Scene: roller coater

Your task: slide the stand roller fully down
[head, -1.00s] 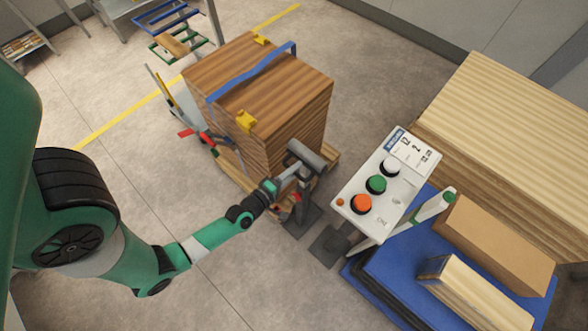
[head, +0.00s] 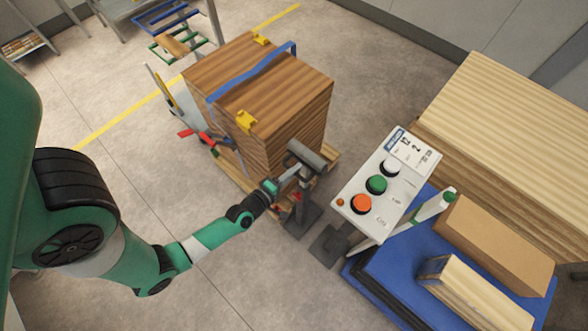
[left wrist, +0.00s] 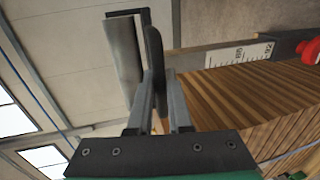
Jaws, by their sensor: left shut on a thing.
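The stand roller (head: 306,154) is a grey cylinder on a thin upright stand with a dark base plate (head: 303,220) on the floor, beside the near corner of the wood stack. My left gripper (head: 288,178) is at the upper part of this stand, just below the roller. In the left wrist view the roller (left wrist: 124,50) is a pale grey cylinder in a dark bracket, beyond the fingertips. My left gripper (left wrist: 157,78) is shut on a narrow dark part of the stand roller. The exact grip is partly hidden in the head view. My right gripper is not in view.
A strapped wood stack (head: 258,85) stands right behind the stand. A white control panel (head: 385,180) with white, green and orange buttons is to the right. A blue platform (head: 400,262) carries boxes. The floor at the front left is clear.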

